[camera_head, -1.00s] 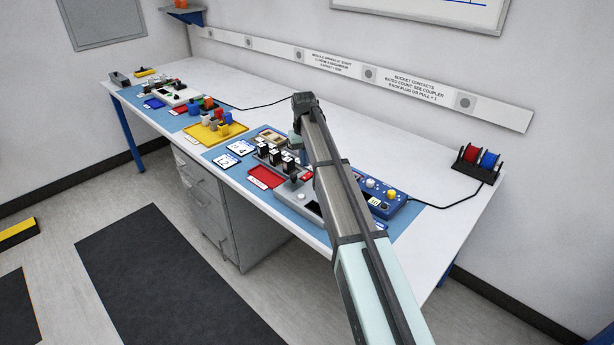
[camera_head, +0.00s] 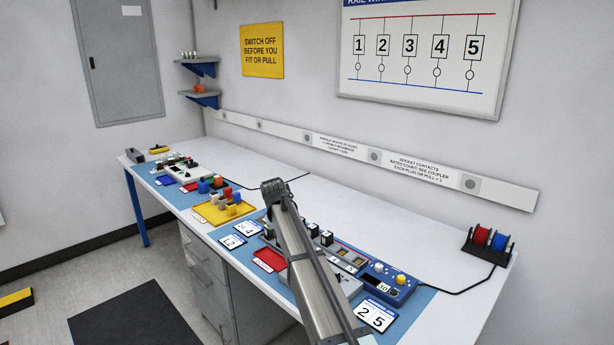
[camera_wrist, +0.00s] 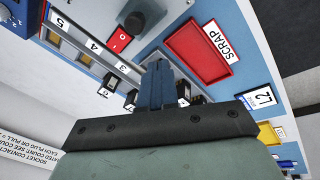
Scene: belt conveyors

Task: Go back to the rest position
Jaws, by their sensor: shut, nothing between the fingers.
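My gripper (camera_wrist: 160,78) shows in the wrist view as blue fingers closed together, with nothing between them. It is above the bench, near a strip of numbered slots (camera_wrist: 105,62) and a red tray labelled SCRAP (camera_wrist: 233,71). In the head view my arm reaches over the bench from the bottom, and its fingers are hidden behind the arm. The red tray (camera_head: 269,259) lies just left of the arm there. Several black modules (camera_head: 327,238) stand behind the arm.
A blue control box (camera_head: 404,291) and a 2 5 card (camera_head: 376,315) are right of the arm. A yellow tray (camera_head: 206,213) with coloured pieces is further left. Red and blue spools (camera_head: 489,240) stand at the right end. The bench's back strip (camera_head: 400,214) is mostly clear.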

